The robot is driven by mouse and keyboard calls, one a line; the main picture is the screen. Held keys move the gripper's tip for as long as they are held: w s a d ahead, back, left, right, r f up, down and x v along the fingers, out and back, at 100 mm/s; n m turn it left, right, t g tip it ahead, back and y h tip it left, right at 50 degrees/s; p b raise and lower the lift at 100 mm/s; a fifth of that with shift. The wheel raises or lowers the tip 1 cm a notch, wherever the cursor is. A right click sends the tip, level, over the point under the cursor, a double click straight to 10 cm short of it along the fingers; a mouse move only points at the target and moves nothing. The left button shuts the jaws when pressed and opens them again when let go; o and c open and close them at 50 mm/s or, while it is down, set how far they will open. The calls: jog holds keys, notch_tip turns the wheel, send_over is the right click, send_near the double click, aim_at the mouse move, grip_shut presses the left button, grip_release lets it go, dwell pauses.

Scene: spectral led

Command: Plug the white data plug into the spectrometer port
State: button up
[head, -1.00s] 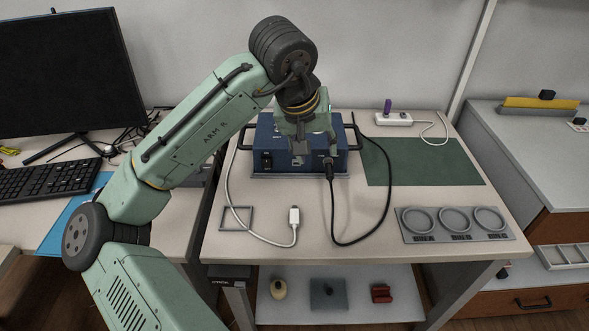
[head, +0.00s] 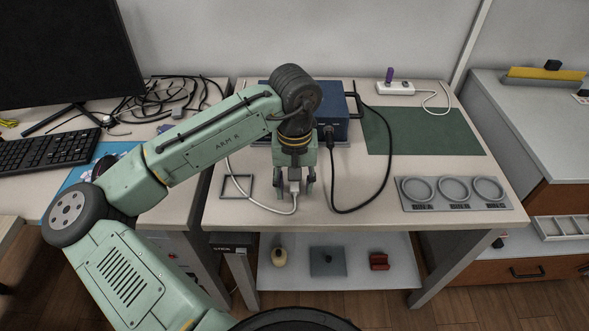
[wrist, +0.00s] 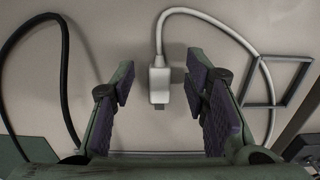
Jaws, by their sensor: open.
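The white data plug (wrist: 160,84) lies on the table at the end of its white cable. In the wrist view it sits between the two open fingers of my gripper (wrist: 162,97), with visible space on both sides. In the head view my gripper (head: 295,186) is over the front of the table, above the plug (head: 295,187). The blue spectrometer box (head: 333,127) stands behind my arm, which hides much of its front. A black cable is plugged into its front right. I cannot make out the data port.
A small dark square frame (head: 236,186) lies left of the plug; the white cable passes by it. The black cable (head: 388,180) loops on the right. A grey tray with three rings (head: 455,207), a green mat (head: 425,133) and a white power strip (head: 394,88) are further right.

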jog(key=shift+f, duration=0.4)
jog(key=shift+c, duration=0.2)
grip_shut()
jog(key=c, duration=0.6)
grip_release()
grip_shut()
jog(key=shift+r, duration=0.1)
jog(key=shift+r+p, duration=1.7)
jog(key=shift+p, duration=0.1)
